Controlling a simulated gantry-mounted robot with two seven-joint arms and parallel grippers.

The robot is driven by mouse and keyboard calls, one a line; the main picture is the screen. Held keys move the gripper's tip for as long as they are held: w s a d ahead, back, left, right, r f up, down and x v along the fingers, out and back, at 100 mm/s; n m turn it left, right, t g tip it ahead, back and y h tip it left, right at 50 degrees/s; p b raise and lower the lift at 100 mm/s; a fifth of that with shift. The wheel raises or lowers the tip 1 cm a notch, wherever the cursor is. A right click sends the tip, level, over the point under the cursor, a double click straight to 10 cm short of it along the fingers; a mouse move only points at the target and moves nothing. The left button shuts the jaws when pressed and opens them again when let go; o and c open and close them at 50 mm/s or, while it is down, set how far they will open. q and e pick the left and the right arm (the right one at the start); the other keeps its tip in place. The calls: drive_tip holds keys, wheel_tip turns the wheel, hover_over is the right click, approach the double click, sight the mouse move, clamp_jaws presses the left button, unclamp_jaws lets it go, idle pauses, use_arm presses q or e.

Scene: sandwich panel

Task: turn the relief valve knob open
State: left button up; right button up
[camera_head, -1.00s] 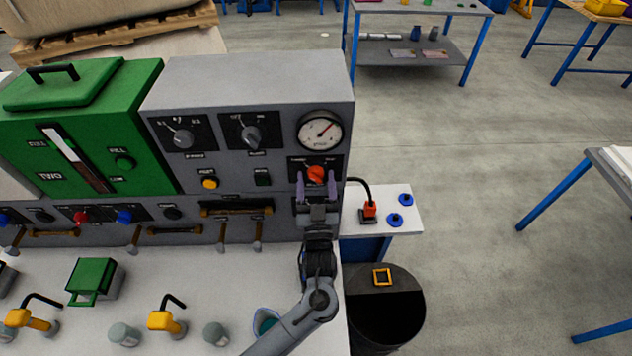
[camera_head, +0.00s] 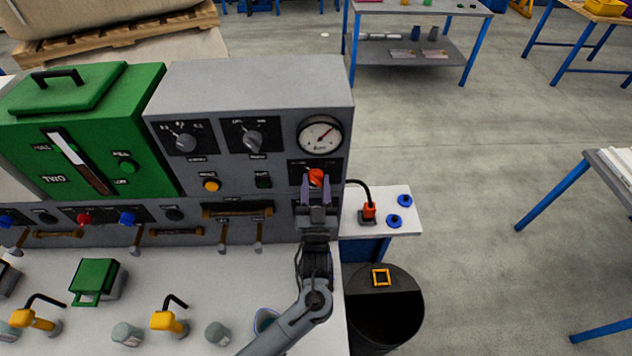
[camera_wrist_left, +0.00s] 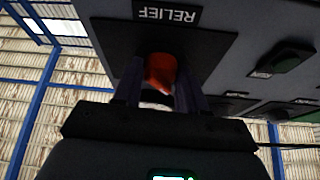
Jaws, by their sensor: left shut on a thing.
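The relief valve knob is an orange-red knob (camera_head: 316,177) on a dark plate at the right end of the grey panel, below the round gauge. It also shows in the left wrist view as an orange knob (camera_wrist_left: 160,72) under the RELIEF label (camera_wrist_left: 167,13). My left gripper (camera_head: 316,188) reaches up to the plate with its purple-grey fingers on either side of the knob, shut on it. The fingers hide the lower part of the knob. My right gripper is not in view.
The gauge (camera_head: 320,135) sits just above the knob. Two dark dials (camera_head: 252,139) and a yellow button (camera_head: 211,185) are to the left. A green box (camera_head: 90,130) stands further left. A black bin (camera_head: 384,310) and a small side table (camera_head: 412,226) are to the right.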

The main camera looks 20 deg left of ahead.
use_arm(q)
drive_tip(key=m+h+p, duration=0.2)
drive_tip(key=m+p, duration=0.4)
drive_tip(key=m+g+h+p, duration=0.1)
drive_tip(key=m+h+p, duration=0.2)
drive_tip(key=m+p, duration=0.3)
drive_tip(key=r+m+h+p, duration=0.1)
drive_tip(key=m+h+p, duration=0.1)
drive_tip(key=m+p, duration=0.3)
drive_tip(key=shift+s+a+r+m+g+h+p, duration=0.1)
drive_tip(key=shift+s+a+m+g+h+p, duration=0.1)
drive_tip(key=shift+a+m+g+h+p, duration=0.3)
drive_tip(key=m+p, duration=0.2)
drive_tip(key=shift+d+g+p, duration=0.1)
drive_tip(key=shift+g+p, duration=0.2)
drive_tip(key=shift+p, duration=0.1)
drive_tip(key=shift+m, duration=0.4)
drive_tip(key=shift+f, duration=0.2)
drive_tip(key=o, duration=1)
drive_tip(key=shift+o, duration=0.2)
drive_tip(key=shift+s, duration=0.5)
drive_tip(key=s+b, duration=0.1)
drive_tip(key=s, duration=0.8)
drive_tip(key=shift+s+d, duration=0.15)
drive_tip(key=shift+s, duration=0.25)
